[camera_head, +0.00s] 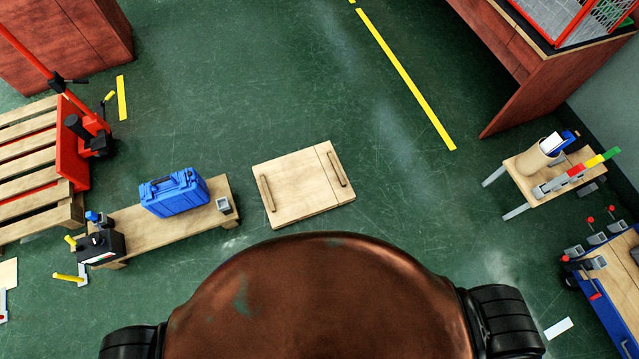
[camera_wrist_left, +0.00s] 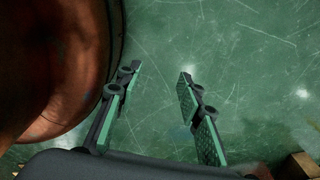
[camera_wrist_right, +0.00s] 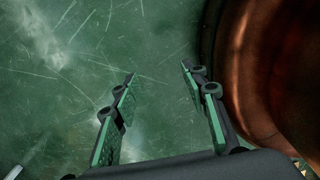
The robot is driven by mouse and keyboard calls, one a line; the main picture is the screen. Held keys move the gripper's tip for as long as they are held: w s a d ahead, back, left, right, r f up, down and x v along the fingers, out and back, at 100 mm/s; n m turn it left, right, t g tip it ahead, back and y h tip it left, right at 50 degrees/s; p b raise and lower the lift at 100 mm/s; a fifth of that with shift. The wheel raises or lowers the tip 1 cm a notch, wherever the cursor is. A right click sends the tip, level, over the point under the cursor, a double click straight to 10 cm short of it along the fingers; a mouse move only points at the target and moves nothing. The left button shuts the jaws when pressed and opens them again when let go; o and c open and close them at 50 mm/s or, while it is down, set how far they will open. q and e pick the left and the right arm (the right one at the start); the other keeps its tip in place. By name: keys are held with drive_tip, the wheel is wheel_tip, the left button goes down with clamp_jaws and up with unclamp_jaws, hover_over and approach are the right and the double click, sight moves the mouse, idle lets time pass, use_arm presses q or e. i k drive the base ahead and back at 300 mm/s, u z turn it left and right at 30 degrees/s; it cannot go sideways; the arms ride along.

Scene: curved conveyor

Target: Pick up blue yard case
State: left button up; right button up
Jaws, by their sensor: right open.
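The blue yard case (camera_head: 174,192) is a hard case with a handle. It rests on a low wooden bench (camera_head: 150,231) to the left in the head view. My left gripper (camera_wrist_left: 158,82) shows only in its wrist view, open and empty over green floor beside my copper-coloured base. My right gripper (camera_wrist_right: 158,78) shows only in its wrist view, also open and empty over the floor. Neither gripper is in the head view, and the case is in neither wrist view.
A black device (camera_head: 100,246) and a small grey box (camera_head: 223,204) share the bench. A wooden board with two handles (camera_head: 303,186) lies right of it. A red pallet jack (camera_head: 80,140) and pallet (camera_head: 30,150) stand left. A small wooden table (camera_head: 530,170) stands right.

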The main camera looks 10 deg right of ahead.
sight(177, 193)
drive_tip(key=z, duration=3.05)
drive_tip(key=k, duration=1.15)
